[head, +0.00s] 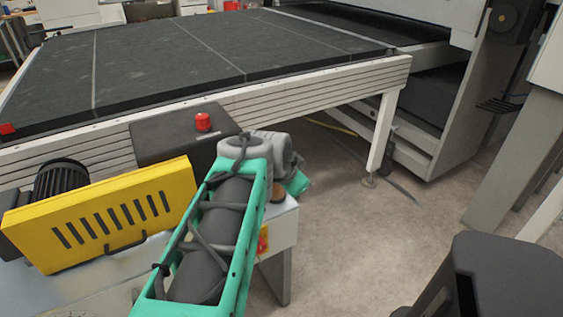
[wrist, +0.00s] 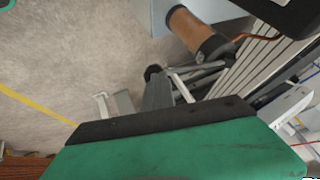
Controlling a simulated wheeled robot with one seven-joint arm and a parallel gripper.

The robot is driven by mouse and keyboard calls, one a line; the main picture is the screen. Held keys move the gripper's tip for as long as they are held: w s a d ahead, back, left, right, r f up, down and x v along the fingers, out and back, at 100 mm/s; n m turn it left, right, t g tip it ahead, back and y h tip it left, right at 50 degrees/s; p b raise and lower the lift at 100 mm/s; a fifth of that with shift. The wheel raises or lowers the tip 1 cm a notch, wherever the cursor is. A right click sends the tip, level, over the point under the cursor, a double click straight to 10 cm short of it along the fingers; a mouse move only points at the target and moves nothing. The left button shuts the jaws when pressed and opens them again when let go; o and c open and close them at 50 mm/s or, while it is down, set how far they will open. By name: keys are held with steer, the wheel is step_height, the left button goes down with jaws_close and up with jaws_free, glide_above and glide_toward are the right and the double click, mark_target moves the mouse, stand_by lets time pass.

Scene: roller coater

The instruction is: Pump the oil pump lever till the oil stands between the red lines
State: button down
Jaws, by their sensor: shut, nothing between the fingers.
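An amber-brown cylinder (wrist: 188,28) with a dark end cap shows at the top of the wrist view, against a grey housing. It looks like the pump's oil reservoir; no oil level or red lines can be made out. In the head view a bit of brown (head: 278,194) shows beside my arm. I cannot pick out the pump lever for certain in either view. My green gripper with a black edge (wrist: 160,121) fills the bottom of the wrist view. It is shut and empty, apart from the cylinder. In the head view my arm mostly hides it.
The long dark-topped conveyor table (head: 340,72) runs across the back. A yellow slotted guard (head: 105,212) and a black box with a red button (head: 203,121) stand left of my arm. A grey cabinet (head: 283,228) stands under my arm.

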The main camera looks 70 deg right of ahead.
steer(key=shift+f+b, duration=1)
steer(key=shift+f, duration=0.35)
steer(key=shift+a+f, duration=0.1)
steer(key=shift+f, duration=0.1)
steer(key=shift+r, duration=0.1)
